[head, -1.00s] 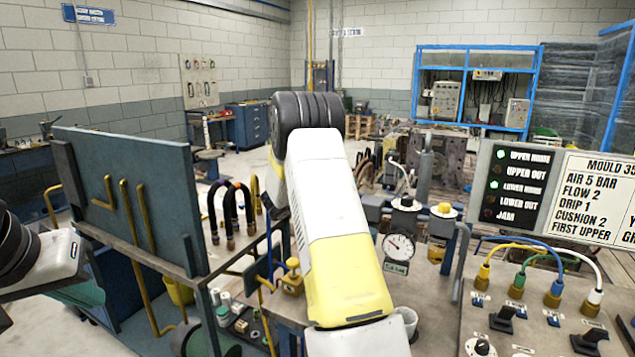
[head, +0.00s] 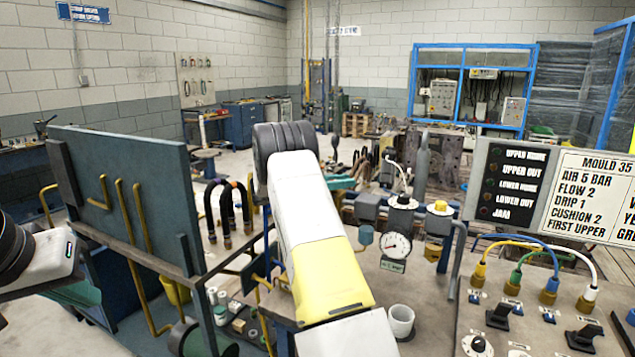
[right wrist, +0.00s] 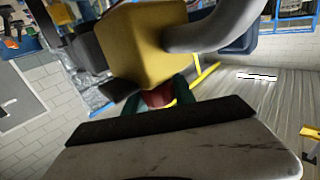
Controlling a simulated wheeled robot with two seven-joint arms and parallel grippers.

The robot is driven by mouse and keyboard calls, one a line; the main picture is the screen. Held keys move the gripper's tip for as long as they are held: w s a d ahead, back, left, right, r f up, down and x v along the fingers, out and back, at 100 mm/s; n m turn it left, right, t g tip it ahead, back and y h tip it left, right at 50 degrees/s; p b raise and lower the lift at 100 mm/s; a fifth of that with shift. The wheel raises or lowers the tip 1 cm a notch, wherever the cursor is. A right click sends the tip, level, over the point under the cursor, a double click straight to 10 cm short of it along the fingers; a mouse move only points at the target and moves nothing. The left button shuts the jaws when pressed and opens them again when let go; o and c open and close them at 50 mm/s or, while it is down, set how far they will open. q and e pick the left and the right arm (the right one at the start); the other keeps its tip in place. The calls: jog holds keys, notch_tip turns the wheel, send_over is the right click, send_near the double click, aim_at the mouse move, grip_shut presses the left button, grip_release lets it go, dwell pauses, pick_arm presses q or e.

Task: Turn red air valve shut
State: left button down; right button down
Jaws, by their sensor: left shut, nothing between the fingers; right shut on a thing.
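The red air valve (right wrist: 157,98) shows as a small red patch in the right wrist view, below a yellow block with a grey pipe. The teal fingers of my right gripper (right wrist: 158,101) are on both sides of it and shut on it. I cannot tell the valve's angle. In the head view my right arm stands in front and the valve does not show.
A white cup (head: 400,321) stands below. The lamp panel (head: 507,185) and hose console (head: 530,320) are at right. An upright grey-blue plate (head: 130,195) stands at left.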

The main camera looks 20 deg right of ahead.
jog(key=shift+r, duration=0.1)
jog(key=c, duration=1)
grip_release()
jog(key=shift+c, duration=0.2)
jog(key=shift+a, duration=0.1)
jog(key=a, duration=0.7)
jog(key=shift+w+a, duration=0.25)
jog(key=shift+w, duration=0.15)
